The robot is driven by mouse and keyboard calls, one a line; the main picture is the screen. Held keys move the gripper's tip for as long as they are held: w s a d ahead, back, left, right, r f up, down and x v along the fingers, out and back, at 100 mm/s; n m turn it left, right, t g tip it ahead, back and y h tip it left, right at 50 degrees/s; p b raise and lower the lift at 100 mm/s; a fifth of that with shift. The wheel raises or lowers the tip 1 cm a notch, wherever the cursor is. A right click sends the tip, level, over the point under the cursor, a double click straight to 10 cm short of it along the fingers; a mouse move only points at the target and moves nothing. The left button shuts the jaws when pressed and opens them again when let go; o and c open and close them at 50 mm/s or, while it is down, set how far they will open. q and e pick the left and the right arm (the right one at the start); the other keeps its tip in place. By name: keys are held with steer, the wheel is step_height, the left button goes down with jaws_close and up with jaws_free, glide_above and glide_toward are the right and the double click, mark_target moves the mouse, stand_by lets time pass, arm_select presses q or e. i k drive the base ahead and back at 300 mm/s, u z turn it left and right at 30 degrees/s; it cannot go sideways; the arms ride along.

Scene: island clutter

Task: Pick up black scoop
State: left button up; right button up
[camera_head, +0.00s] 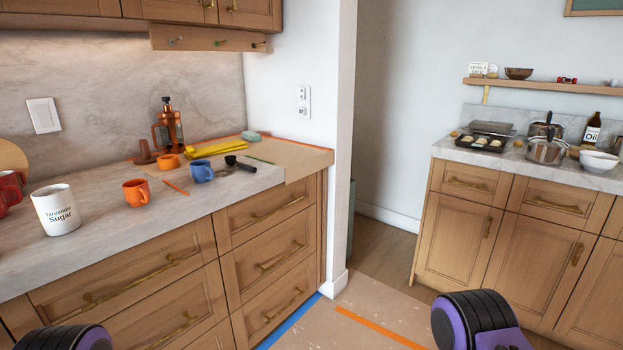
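The black scoop (240,163) lies on the left counter (110,196), near its right end. It is small in the picture, with its round end to the left and its handle pointing right and toward the front. Neither gripper shows; only dark and purple parts of my arms appear at the lower left and lower right edges, well apart from the scoop.
An orange mug (137,193), a white sugar canister (56,210) and a copper press (168,126) stand left of the scoop. A folded yellow cloth (215,149) lies behind it. A wall end (341,150) stands right of the counter. The right counter holds pots (546,150).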

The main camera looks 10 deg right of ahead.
mark_target(231, 161)
steer(key=z, duration=3.5)
steer(key=i, duration=0.15)
steer(key=u, duration=2.35)
steer(key=i, duration=1.05)
steer(key=u, duration=0.5)
steer(key=i, duration=0.85)
steer(key=u, duration=0.7)
